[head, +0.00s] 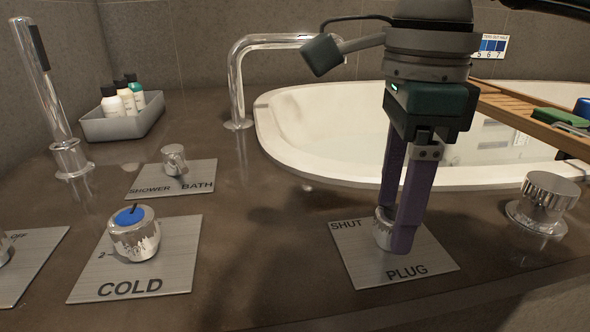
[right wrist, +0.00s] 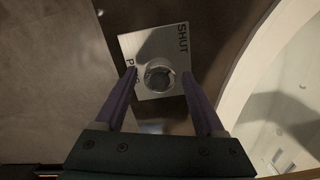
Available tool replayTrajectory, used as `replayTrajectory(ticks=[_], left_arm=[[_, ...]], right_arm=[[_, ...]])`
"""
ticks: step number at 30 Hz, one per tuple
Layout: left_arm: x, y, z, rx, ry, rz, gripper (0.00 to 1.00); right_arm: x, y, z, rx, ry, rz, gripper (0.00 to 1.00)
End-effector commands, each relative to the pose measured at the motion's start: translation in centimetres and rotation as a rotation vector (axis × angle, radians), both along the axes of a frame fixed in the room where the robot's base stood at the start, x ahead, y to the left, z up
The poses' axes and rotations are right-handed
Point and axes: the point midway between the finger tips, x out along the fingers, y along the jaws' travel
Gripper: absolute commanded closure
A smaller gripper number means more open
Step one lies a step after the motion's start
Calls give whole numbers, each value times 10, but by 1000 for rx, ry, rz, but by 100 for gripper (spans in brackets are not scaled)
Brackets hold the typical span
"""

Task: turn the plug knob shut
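The plug knob (head: 383,229) is a small chrome knob on a brushed metal plate (head: 352,253) marked SHUT at its far left corner and PLUG along its near edge. My right gripper (head: 394,228) points down over it, with its purple fingers on either side of the knob. In the right wrist view the knob (right wrist: 159,77) sits between the open fingertips (right wrist: 160,74), with a small gap visible on each side. The fingers hide part of the knob in the head view, and I cannot tell which way it is turned. My left gripper is not in view.
A COLD knob (head: 135,238) with a blue top stands left, a SHOWER/BATH knob (head: 174,159) behind it. A larger chrome knob (head: 543,203) stands right. The white tub (head: 290,120), spout (head: 237,85), wooden tray (head: 520,115) and grey bottle tray (head: 118,128) lie behind.

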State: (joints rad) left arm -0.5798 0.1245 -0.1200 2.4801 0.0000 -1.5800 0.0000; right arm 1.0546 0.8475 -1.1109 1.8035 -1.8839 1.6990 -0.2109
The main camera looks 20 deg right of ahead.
Motion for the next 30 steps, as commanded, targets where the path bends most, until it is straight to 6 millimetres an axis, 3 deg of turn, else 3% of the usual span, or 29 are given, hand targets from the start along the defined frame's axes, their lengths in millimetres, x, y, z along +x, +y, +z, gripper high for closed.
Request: replayTrajectory(ticks=[11,22,30], left_arm=[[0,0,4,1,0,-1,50],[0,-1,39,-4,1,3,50],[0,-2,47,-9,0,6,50]], right_arm=[[0,0,7,0,0,-1,21],[1,0,79,1,-3,-1,21],[0,0,100,0,0,0,21]])
